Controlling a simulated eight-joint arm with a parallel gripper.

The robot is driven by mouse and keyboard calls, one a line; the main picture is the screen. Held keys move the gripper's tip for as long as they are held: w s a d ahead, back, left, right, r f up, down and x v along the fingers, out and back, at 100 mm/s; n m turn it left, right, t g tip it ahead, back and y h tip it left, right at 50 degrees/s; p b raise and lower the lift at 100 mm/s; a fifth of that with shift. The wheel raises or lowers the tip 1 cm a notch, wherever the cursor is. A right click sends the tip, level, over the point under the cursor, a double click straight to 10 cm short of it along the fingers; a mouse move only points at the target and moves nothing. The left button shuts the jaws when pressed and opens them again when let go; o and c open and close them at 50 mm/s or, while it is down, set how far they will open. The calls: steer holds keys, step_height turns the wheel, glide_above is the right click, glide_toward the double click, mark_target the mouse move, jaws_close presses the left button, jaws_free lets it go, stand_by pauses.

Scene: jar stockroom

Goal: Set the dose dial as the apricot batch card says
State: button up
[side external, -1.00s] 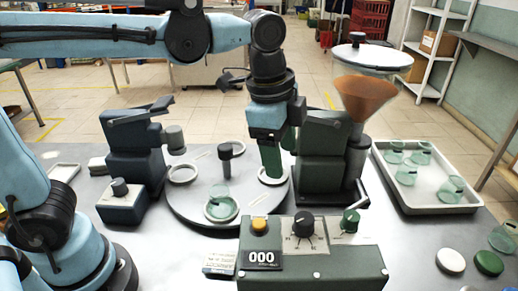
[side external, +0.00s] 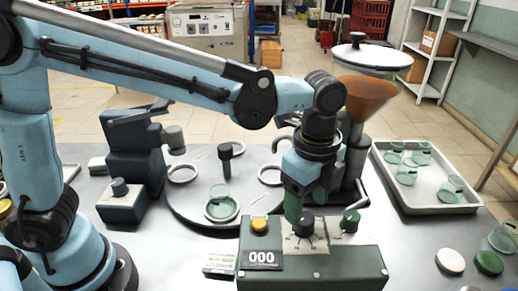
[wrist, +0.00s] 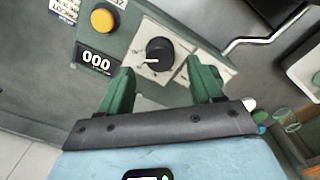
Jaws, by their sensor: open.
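The black dose dial (side external: 304,226) sits on a pale scale plate on the dark green control box (side external: 345,266). In the wrist view, the dial (wrist: 159,54) has a white pointer line aimed toward the left of the picture; the scale marks are too small to read. My gripper (wrist: 162,82) is open and empty, its two green fingers short of the dial on either side. In the side view, my gripper (side external: 294,210) is just above and behind the dial. A small printed card (side external: 220,263) lies left of the box; its text is not legible.
The box also bears a yellow button (side external: 259,225), a counter (side external: 262,258) reading 000 and a green-knobbed lever (side external: 349,221). Behind is a turntable (side external: 190,208) with a green jar. A hopper (side external: 366,96) stands behind my gripper, a jar tray (side external: 440,208) at right.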

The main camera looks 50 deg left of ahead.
mark_target(305, 218)
steer(key=shift+f, duration=2.2)
steer(key=shift+c, duration=0.4)
steer(key=c, duration=1)
